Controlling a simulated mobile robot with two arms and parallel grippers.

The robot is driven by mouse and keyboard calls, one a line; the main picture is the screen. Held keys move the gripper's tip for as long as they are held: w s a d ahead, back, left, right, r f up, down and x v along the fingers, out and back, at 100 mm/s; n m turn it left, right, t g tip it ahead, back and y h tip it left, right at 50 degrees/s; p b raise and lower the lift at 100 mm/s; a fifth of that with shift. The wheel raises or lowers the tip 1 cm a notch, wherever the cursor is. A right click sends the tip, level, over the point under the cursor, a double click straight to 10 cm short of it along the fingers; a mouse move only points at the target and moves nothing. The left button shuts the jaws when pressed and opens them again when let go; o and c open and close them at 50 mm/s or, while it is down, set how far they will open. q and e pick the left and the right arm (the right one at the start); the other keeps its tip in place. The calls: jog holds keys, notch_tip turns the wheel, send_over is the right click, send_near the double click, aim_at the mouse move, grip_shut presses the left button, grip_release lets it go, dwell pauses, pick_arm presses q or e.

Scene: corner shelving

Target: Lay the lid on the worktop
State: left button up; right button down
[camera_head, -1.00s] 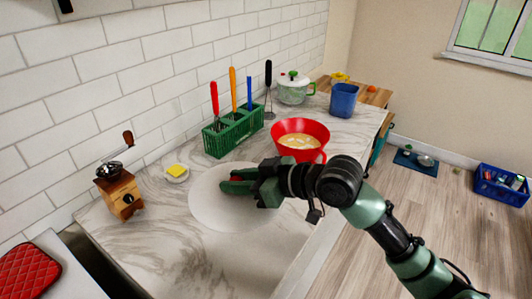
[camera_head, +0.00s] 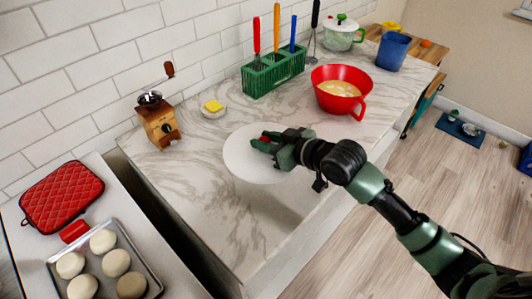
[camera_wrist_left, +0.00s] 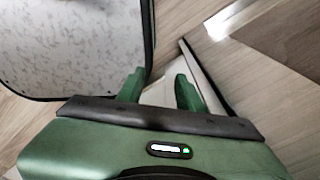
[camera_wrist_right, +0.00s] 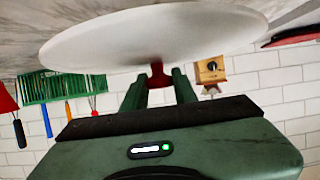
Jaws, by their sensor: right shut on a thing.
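The lid (camera_head: 243,160) is a round white disc with a red knob (camera_wrist_right: 157,75). My right gripper (camera_head: 268,140) is shut on the knob, and the lid lies flat or nearly flat beneath the fingers. The lid also shows in the right wrist view (camera_wrist_right: 150,38), broad and close to the marble worktop (camera_head: 215,205). I cannot tell whether its underside touches the worktop. My left gripper (camera_wrist_left: 160,90) shows only in its own wrist view, its fingers apart and empty, with the floor beyond.
A wooden grinder (camera_head: 158,120), a yellow-topped dish (camera_head: 213,108), a green utensil rack (camera_head: 272,72) and a red bowl (camera_head: 340,92) stand around the lid. A tray of pale rounds (camera_head: 107,262) and a red quilted pad (camera_head: 62,196) lie lower left. Bare worktop lies in front of the lid.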

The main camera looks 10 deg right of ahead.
aim_at(296, 172)
jog(key=shift+f, duration=2.95)
jog(key=shift+f, duration=0.1)
jog(key=c, duration=1.1)
grip_release()
jog(key=shift+s+d+r, duration=0.2)
jog(key=shift+s+d, duration=0.05)
jog(key=shift+s, duration=0.15)
jog(key=b+v, duration=0.1)
jog(key=v, duration=0.9)
jog(key=shift+s+r, duration=0.1)
jog(key=shift+s, duration=0.1)
jog(key=shift+s+d+r, duration=0.2)
jog(key=shift+s, duration=0.05)
